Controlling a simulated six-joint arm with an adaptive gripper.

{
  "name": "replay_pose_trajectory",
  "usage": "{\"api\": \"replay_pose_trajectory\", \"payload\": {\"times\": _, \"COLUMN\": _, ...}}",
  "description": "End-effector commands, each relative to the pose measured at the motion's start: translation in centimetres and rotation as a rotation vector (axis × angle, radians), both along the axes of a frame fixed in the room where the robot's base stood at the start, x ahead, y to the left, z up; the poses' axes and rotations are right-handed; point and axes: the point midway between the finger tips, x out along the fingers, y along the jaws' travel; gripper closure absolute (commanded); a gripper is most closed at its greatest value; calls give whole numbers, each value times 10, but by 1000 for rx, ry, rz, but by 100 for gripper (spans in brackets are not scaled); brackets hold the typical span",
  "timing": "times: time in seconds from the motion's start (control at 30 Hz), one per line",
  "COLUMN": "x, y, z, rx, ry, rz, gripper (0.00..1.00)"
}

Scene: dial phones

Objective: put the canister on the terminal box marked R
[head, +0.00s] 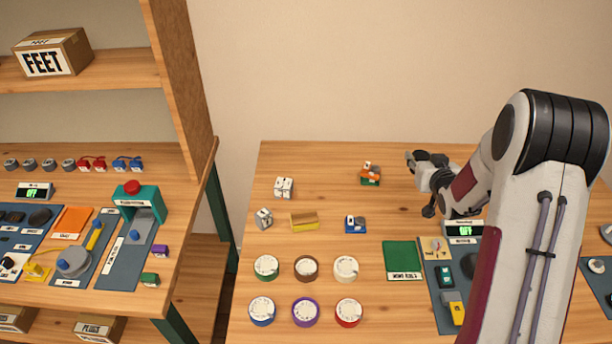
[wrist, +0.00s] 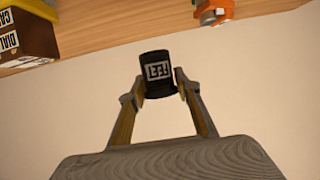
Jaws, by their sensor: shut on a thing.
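My gripper (wrist: 160,92) is shut on a small black canister (wrist: 158,68) with a white square label, held between the two fingertips in the wrist view. In the head view my gripper (head: 424,160) is over the back right of the table, and the canister cannot be told apart from the dark fingers. No letter R can be read in either view, so I cannot tell which thing is the terminal box marked R.
A small orange and green item (head: 371,175) is left of my gripper; a blue and white one (head: 355,224) and a yellow-brown block (head: 304,221) lie nearer. Several round dials (head: 306,267) and a green mat (head: 402,261) fill the front. A shelf (head: 180,70) stands left.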

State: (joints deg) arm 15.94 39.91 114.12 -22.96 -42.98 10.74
Motion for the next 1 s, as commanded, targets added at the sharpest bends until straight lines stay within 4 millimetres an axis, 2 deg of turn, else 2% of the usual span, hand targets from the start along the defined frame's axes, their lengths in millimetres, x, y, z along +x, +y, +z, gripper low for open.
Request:
{"api": "replay_pose_trajectory", "payload": {"times": 0.17, "x": 4, "y": 26, "z": 1, "rx": 0, "ry": 0, "rz": 38, "gripper": 86}}
{"api": "replay_pose_trajectory", "payload": {"times": 0.27, "x": 8, "y": 49, "z": 4, "rx": -1, "ry": -1, "rz": 72, "gripper": 86}}
{"api": "replay_pose_trajectory", "payload": {"times": 0.63, "x": 20, "y": 170, "z": 22, "rx": -2, "ry": -3, "rz": 259, "gripper": 86}}
{"api": "replay_pose_trajectory", "payload": {"times": 1.0, "x": 12, "y": 295, "z": 39, "rx": -1, "ry": -2, "rz": 454, "gripper": 86}}
